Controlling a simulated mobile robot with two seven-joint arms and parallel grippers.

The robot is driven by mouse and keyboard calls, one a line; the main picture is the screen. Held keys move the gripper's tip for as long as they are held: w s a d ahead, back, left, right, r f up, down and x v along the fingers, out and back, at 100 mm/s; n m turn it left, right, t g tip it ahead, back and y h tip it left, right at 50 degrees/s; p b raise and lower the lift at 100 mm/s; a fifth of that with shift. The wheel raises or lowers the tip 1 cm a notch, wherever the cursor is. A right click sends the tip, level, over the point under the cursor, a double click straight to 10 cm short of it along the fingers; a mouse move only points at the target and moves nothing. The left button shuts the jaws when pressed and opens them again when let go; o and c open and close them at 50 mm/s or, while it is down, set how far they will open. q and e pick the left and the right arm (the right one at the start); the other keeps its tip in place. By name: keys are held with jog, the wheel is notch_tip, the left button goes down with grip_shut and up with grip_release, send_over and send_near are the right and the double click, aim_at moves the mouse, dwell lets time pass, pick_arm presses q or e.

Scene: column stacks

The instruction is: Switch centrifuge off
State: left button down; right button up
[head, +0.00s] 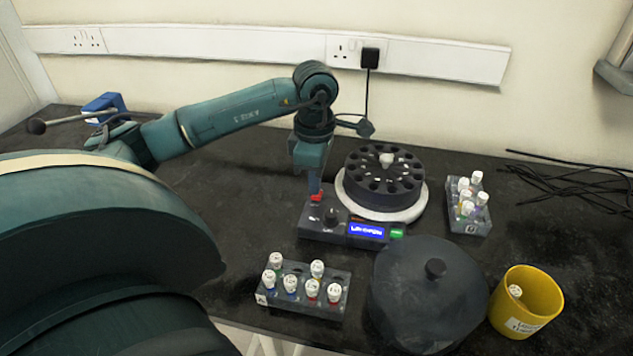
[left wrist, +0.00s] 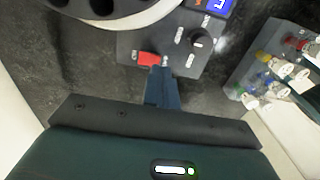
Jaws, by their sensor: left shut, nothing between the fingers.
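The centrifuge (head: 320,232) stands on the black bench with its lid off. Its dark round rotor (head: 384,178) sits in a white ring. The control panel in front has a black knob (head: 331,216), a lit blue display (head: 366,231), a green button (head: 397,233) and a red switch (head: 317,197). The red switch also shows in the left wrist view (left wrist: 149,59). My left gripper (head: 315,187) points down, shut and empty, with its tips right at the red switch. In the left wrist view the tips (left wrist: 158,70) overlap the switch's lower edge; I cannot tell whether they touch.
A tube rack (head: 303,289) stands in front of the panel, another rack (head: 468,206) right of the rotor. A dark lid (head: 428,295) and a yellow cup (head: 526,302) holding a tube are at front right. Black cables (head: 575,180) lie at the right.

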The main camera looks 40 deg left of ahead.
pick_arm(q)
jog(key=shift+f+b, duration=0.85)
jog(key=shift+f, duration=0.25)
dwell(0.6)
jog(key=shift+r, duration=0.15)
jog(key=shift+r+p, duration=1.9)
jog(key=shift+r, duration=0.55)
